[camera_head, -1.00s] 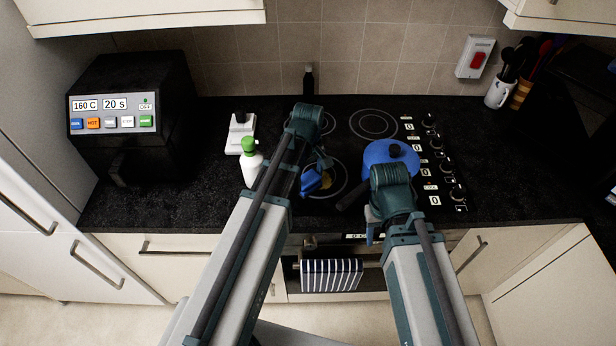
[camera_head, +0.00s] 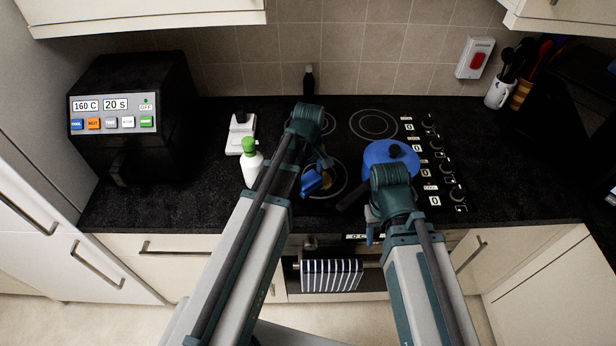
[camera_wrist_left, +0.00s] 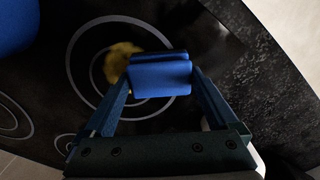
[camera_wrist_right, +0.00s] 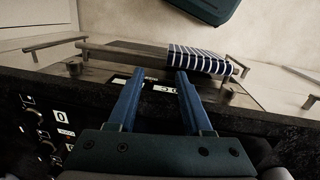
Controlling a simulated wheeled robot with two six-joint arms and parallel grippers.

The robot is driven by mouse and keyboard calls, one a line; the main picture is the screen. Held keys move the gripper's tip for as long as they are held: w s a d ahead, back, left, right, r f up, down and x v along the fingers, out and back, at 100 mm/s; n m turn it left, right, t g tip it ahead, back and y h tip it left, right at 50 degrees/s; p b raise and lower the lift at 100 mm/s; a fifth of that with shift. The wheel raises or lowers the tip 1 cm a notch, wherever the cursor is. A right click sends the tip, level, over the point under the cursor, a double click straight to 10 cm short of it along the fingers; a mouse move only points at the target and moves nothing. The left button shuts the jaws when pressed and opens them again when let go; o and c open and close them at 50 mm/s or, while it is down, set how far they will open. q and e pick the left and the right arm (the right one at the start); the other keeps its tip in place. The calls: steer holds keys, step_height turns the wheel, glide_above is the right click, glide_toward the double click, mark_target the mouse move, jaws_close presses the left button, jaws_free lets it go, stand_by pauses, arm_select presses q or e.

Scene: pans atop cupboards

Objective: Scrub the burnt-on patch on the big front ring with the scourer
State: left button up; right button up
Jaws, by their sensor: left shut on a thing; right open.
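The blue scourer (camera_head: 311,184) is held in my left gripper (camera_wrist_left: 160,80), which is shut on it, over the big front ring (camera_head: 345,178). The scourer also shows between the fingertips in the left wrist view (camera_wrist_left: 160,75). The burnt-on patch (camera_wrist_left: 120,62) is a yellow-brown smear inside the ring (camera_wrist_left: 84,38). The scourer overlaps the patch's edge in that view; whether it touches the glass I cannot tell. My right gripper (camera_wrist_right: 157,82) is open and empty, in front of the hob's front edge.
A blue lidded pan (camera_head: 376,153) stands on the hob right of the ring, its dark handle (camera_head: 352,197) pointing toward the ring. A white bottle with a green top (camera_head: 250,165) stands left of the hob. A striped towel (camera_head: 330,276) hangs on the oven rail below.

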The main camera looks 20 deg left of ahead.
arm_select(q)
steer(key=shift+w+d+f, duration=0.1)
steer(key=shift+w+d, duration=0.1)
steer(key=shift+d, duration=0.5)
steer(key=shift+w+d+r, duration=0.1)
steer(key=shift+w+d, duration=0.05)
steer(key=shift+d, duration=0.6)
steer(key=shift+w+d+f, duration=0.1)
steer(key=shift+w+d, duration=0.1)
steer(key=shift+d, duration=0.5)
steer(key=shift+d, duration=0.1)
